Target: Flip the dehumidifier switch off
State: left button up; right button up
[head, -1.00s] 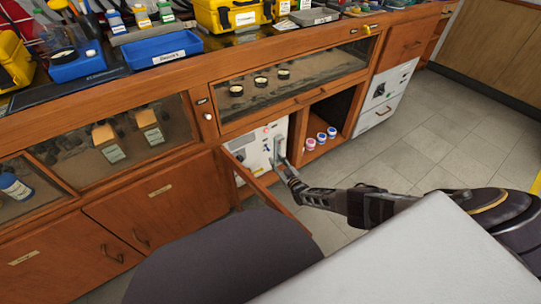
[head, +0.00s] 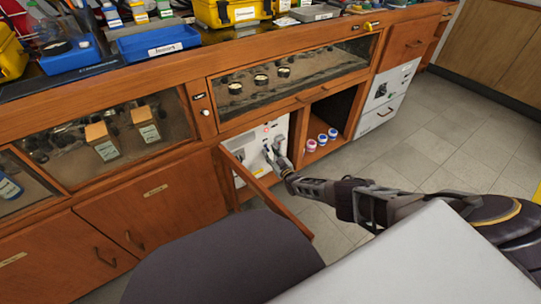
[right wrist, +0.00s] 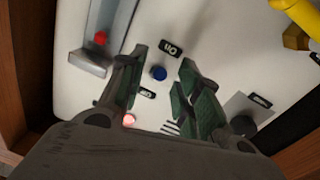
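The dehumidifier is a white panel (head: 250,146) inside an open cabinet bay in the head view. It also fills the right wrist view (right wrist: 215,30). There, a small blue round knob or button (right wrist: 159,73) sits between two dark labels; the upper label (right wrist: 171,48) appears inverted. A red light (right wrist: 129,120) glows below. My right gripper (head: 275,150) is at the panel front. Its green-padded fingers (right wrist: 164,88) are apart, on either side of the blue part, with nothing visibly held. I cannot tell whether they touch the panel. My left gripper is not in view.
An open wooden door (head: 268,190) stands left of my right forearm. Pink- and blue-lidded jars (head: 321,138) sit in the bay to the right. A grey metal bracket with a red part (right wrist: 90,60) and a yellow part (right wrist: 295,15) are on or near the panel.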

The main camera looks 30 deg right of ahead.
jog(key=shift+w, duration=0.15)
grip_shut()
dwell(0.4)
